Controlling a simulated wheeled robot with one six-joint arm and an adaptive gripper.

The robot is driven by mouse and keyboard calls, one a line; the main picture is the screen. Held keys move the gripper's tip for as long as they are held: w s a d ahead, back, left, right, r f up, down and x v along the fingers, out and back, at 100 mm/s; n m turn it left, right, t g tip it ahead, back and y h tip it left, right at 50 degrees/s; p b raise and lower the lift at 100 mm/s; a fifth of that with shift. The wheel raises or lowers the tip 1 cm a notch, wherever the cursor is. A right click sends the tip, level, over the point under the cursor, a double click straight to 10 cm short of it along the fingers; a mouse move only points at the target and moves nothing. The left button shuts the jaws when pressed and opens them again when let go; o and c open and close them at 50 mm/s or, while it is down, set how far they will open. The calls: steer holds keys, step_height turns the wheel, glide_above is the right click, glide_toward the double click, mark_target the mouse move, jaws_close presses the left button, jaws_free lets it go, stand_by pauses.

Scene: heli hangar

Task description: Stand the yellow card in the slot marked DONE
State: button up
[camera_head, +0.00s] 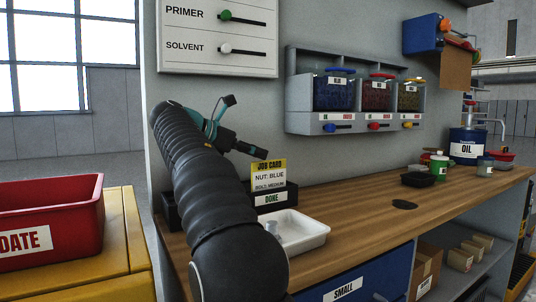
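The yellow card (268,176) stands upright at the black holder marked DONE (283,196). It reads JOB CARD, NUT: BLUE, BOLT: MEDIUM. Its lower edge is hidden behind the holder's front, so I cannot tell how deep it sits in the slot. My gripper (252,149) is just above and left of the card, its dark tip near the card's top edge. The card does not appear to be between the fingers, but I cannot tell whether they touch it or how far apart they are. My arm hides part of the holder's left side.
A white tray (311,231) lies in front of the holder on the wooden bench (350,207). Wall bins (300,120) hang behind, with a panel (190,60) above. An oil can (467,143) stands far right. A red bin (80,215) is at left. The bench's middle is mostly clear.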

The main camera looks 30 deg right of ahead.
steer(key=p+v, duration=0.1)
steer(key=v, duration=0.5)
steer(key=shift+a, duration=0.15)
steer(key=shift+s+r, duration=0.1)
